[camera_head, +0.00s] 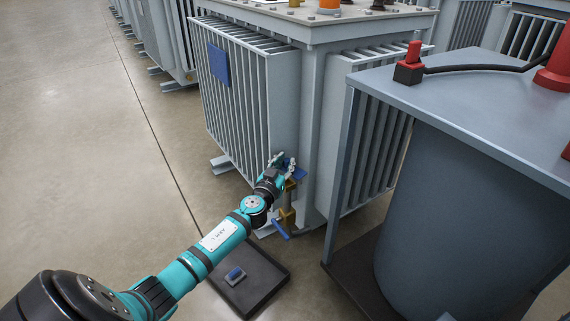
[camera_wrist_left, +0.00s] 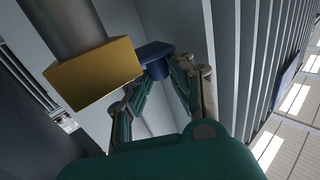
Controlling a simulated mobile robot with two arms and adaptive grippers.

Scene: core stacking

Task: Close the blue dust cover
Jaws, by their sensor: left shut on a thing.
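The blue dust cover (camera_head: 298,172) is at the lower corner of the grey transformer, beside a brass fitting (camera_head: 290,185). In the left wrist view the blue cover (camera_wrist_left: 155,58) sits between the tips of my left gripper, next to the large brass block (camera_wrist_left: 95,74). My left gripper (camera_head: 283,164) reaches in from the lower left in the head view and is shut on the blue cover; it fills the lower middle of the wrist view (camera_wrist_left: 160,85). The gripper hides part of the cover. My right gripper is not in view.
A blue-handled valve (camera_head: 281,229) is below the gripper. A black mat (camera_head: 262,290) with a small blue-and-grey part (camera_head: 235,275) lies on the floor. The floor at left is clear.

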